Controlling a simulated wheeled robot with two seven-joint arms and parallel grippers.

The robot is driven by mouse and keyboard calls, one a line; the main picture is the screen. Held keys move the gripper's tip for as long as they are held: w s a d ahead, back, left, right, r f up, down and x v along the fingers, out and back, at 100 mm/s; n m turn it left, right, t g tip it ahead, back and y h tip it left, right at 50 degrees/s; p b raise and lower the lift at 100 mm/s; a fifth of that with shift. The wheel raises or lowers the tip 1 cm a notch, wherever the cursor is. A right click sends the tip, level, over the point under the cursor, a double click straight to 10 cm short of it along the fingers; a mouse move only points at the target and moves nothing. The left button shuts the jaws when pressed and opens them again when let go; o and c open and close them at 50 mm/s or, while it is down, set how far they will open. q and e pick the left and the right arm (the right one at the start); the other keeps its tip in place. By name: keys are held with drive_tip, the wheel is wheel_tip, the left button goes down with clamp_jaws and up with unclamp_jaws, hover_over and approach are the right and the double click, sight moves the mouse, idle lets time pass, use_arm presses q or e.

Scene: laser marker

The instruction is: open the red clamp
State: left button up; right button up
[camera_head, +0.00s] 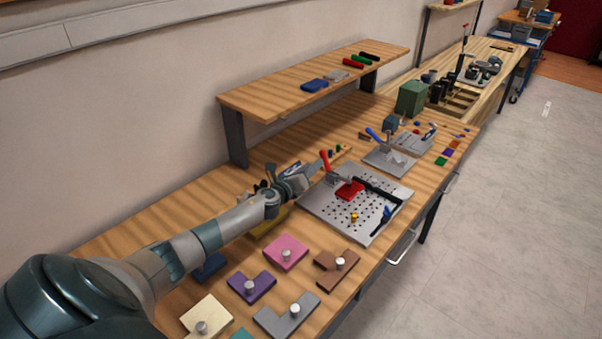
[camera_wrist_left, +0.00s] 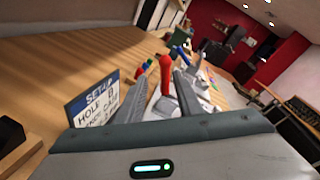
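The red clamp shows as an upright red handle (camera_head: 324,159) on a metal toggle clamp, at the back left of a perforated metal plate (camera_head: 325,209). My left gripper (camera_head: 314,168) reaches in from the left, close beside the handle. In the left wrist view the red handle (camera_wrist_left: 165,75) stands between the two fingers of the open gripper (camera_wrist_left: 162,82), with gaps visible on both sides. I cannot tell how deep the handle lies between the fingers. The lower clamp is partly hidden by the fingers there. My right gripper is not in view.
A red block (camera_head: 349,190) and a black bar (camera_head: 380,189) sit on the plate. A blue-handled clamp (camera_head: 374,135) stands behind. A wooden shelf (camera_head: 270,97) rises at the back. A set-up sign (camera_wrist_left: 95,98) is close to the left finger. Coloured blocks, including a pink one (camera_head: 280,248), lie in front.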

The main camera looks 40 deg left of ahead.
use_arm(q)
drive_tip(key=s, duration=0.6)
drive_tip(key=shift+d+r, duration=0.25)
drive_tip(key=shift+r, duration=0.15)
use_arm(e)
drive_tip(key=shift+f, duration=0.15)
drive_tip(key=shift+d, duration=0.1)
